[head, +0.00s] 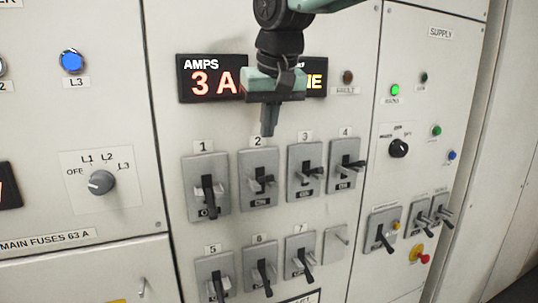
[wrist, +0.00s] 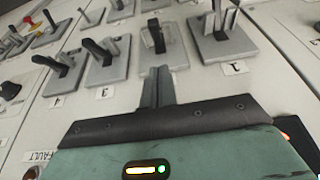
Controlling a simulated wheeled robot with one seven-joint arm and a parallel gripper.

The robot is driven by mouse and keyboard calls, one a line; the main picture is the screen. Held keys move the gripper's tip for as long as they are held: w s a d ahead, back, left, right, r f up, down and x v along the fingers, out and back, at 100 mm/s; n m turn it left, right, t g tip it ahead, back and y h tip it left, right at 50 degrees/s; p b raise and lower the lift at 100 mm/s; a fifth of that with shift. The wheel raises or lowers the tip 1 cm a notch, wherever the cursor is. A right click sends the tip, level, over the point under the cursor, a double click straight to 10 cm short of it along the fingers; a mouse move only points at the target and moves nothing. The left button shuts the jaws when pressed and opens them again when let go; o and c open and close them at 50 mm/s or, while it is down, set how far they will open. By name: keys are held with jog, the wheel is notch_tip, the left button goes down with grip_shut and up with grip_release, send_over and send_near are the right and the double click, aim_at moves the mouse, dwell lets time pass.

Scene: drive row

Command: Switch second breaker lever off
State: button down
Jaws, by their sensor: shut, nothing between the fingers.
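The second breaker (head: 259,190) is a grey plate with a black lever (head: 265,181), under the label 2 in the upper row. Its lever sticks out toward me, and ON shows below it. My gripper (head: 268,133) is shut and empty, pointing down just above that plate, close to the label 2. In the wrist view, which looks upside down, my shut fingers (wrist: 160,70) point at the second breaker's plate (wrist: 174,50) and its lever (wrist: 155,36). I cannot tell whether the fingertips touch the panel; they appear apart from the lever.
Breaker 1 (head: 194,198) stands left, its lever pointing down. Breakers 3 (head: 295,187) and 4 (head: 336,177) stand right, levers sticking out. Breakers 5 (head: 204,272), 6 (head: 252,278) and 7 (head: 290,246) are below. An AMPS display (head: 210,78) is behind my gripper.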

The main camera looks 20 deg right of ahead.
aim_at(265, 179)
jog(key=p+x, duration=0.1)
jog(key=x, duration=0.2)
jog(key=shift+w+f, duration=0.1)
jog(key=shift+f, duration=0.15)
jog(key=shift+s+f+p, duration=0.2)
jog(key=shift+s+f, duration=0.05)
jog(key=shift+f, duration=0.4)
jog(key=shift+s+f+p, duration=0.2)
jog(key=shift+s+f, duration=0.1)
jog(key=shift+f, duration=0.4)
jog(key=shift+s+f+p, duration=0.2)
jog(key=shift+s+f, duration=0.05)
jog(key=shift+f, duration=0.4)
jog(key=shift+w+f, duration=0.1)
jog(key=shift+f, duration=0.05)
